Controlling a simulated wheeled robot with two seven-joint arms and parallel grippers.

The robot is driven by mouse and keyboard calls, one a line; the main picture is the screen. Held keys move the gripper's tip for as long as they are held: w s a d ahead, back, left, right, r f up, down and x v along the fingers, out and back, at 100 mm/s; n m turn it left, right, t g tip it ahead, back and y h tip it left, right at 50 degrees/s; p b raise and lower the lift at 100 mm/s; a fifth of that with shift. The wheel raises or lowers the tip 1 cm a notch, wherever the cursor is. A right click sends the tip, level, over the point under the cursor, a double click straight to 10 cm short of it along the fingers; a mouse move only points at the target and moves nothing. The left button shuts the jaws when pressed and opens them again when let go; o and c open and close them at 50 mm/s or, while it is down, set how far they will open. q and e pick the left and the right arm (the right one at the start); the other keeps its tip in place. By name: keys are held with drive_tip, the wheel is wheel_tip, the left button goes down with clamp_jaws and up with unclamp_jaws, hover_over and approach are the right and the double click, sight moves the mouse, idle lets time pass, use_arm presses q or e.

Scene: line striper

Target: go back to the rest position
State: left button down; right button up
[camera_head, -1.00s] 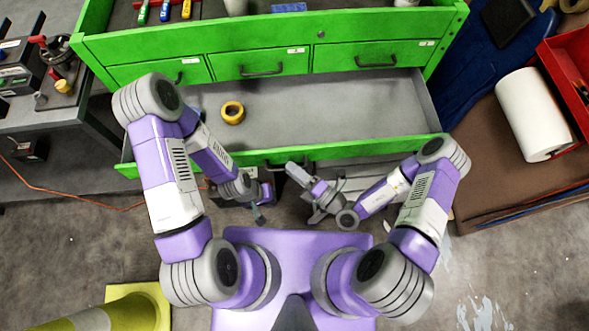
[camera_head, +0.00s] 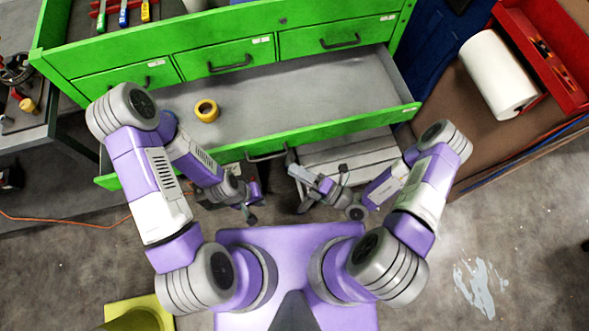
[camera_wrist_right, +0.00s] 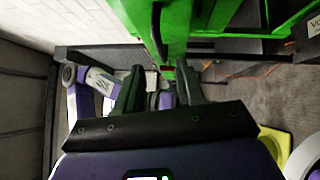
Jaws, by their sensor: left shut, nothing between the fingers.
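My left gripper (camera_head: 251,213) is low in the head view, in front of the open green drawer, shut and holding nothing. My right gripper (camera_head: 293,170) is a little higher and to the right, close to the drawer's front edge. In the right wrist view, its two dark fingers (camera_wrist_right: 161,88) stand apart with nothing seen held between them. Both arms are bent, with the forearms pointing in toward the middle in front of my purple base.
The green cabinet (camera_head: 115,57) has its lower drawer (camera_head: 300,92) pulled out, holding a yellow tape roll (camera_head: 206,110). A brown surface at right carries a white paper roll (camera_head: 498,74) and a red box (camera_head: 545,60). A yellow object (camera_head: 140,313) stands at lower left. Floor at right is open.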

drive_tip(key=shift+a, duration=0.1)
idle(0.3)
drive_tip(key=s+a+f+n+g+h+b, duration=0.1)
drive_tip(key=s+a+n+g+h+b, duration=0.1)
drive_tip(key=s+n+g, duration=0.55)
drive_tip(key=s+a+f+n+g+h+b, duration=0.1)
drive_tip(key=s+a+f+n+g+h, duration=0.2)
drive_tip(key=n+g, duration=0.65)
drive_tip(key=s+d+f+n+t+h+p, duration=0.2)
drive_tip(key=d+f+n+h, duration=0.25)
drive_tip(key=d+n, duration=0.55)
drive_tip(key=w+d+f+n+t+h+p, duration=0.1)
drive_tip(key=w+n+t, duration=0.4)
drive_tip(key=n, duration=0.6)
drive_tip(key=shift+w+d+n+h, duration=0.35)
drive_tip(key=shift+w+h, duration=0.5)
drive_tip(key=shift+w, duration=0.25)
drive_tip(key=shift+s, duration=0.1)
